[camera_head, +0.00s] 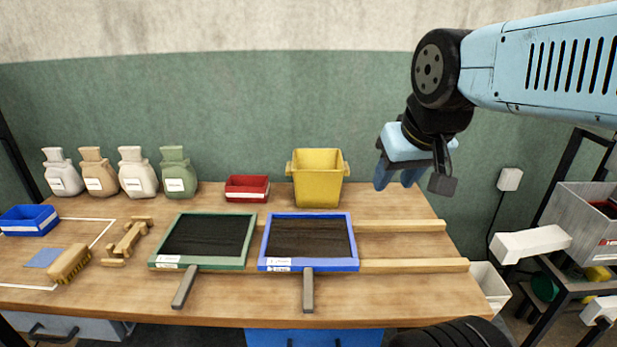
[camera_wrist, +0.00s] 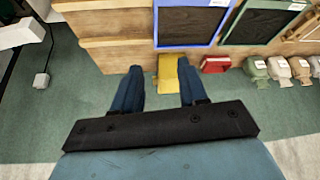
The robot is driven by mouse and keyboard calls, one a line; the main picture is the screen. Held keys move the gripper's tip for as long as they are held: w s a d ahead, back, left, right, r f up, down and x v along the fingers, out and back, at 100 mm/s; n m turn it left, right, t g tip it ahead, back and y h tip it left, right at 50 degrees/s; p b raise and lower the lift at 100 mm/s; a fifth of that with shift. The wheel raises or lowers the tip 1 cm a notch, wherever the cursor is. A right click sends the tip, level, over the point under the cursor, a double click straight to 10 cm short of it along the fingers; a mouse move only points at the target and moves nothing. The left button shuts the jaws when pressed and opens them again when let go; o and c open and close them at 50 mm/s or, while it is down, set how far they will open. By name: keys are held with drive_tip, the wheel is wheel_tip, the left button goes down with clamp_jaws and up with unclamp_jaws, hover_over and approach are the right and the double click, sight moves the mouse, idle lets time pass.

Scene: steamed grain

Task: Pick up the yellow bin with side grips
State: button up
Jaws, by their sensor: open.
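The yellow bin (camera_head: 318,182) stands upright at the back of the wooden table, with a small grip on each side near its rim. In the wrist view the yellow bin (camera_wrist: 168,70) shows between and beyond my fingers, seen partly. My gripper (camera_head: 400,180) is open and empty, in the air to the right of the bin and apart from it. Its two blue fingers also show in the wrist view (camera_wrist: 158,76), spread apart.
A red bin (camera_head: 247,190) stands left of the yellow bin. A blue-framed tray (camera_head: 354,240) and a green-framed tray (camera_head: 246,241) lie in front. Wooden rails (camera_head: 415,265) run to the right. Several sacks (camera_head: 138,172) stand at the back left. The wall is close behind.

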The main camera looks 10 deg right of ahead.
drive_tip(key=shift+o, duration=0.3)
drive_tip(key=shift+o, duration=0.8)
drive_tip(key=shift+w+d, duration=0.1)
drive_tip(key=shift+o, duration=0.7)
drive_tip(key=shift+w+r+n, duration=0.15)
drive_tip(key=shift+w+n, duration=0.15)
drive_tip(key=shift+w, duration=0.05)
drive_tip(key=shift+o, duration=0.3)
drive_tip(key=w+n+g+h, duration=0.1)
drive_tip(key=w+n+h, duration=0.1)
drive_tip(key=w+n, duration=0.4)
drive_tip(key=shift+w+d, duration=0.35)
drive_tip(key=shift+w, duration=0.85)
drive_tip(key=w+d+f+n+y, duration=0.1)
drive_tip(key=w+d+f+n, duration=0.25)
drive_tip(key=w+n, duration=0.65)
drive_tip(key=w+d+f+n, duration=0.2)
drive_tip(key=w+f+n, duration=0.2)
drive_tip(key=w+n, duration=0.65)
drive_tip(key=w+d+f+n+y, duration=0.15)
drive_tip(key=w+f+n, duration=0.35)
drive_tip(key=w, duration=0.9)
drive_tip(key=shift+n+h, duration=0.25)
drive_tip(key=shift+n, duration=0.5)
drive_tip(key=x, duration=0.7)
drive_tip(key=shift+d+f, duration=0.2)
drive_tip(key=shift+d, duration=0.1)
drive_tip(key=shift+x, duration=2.85)
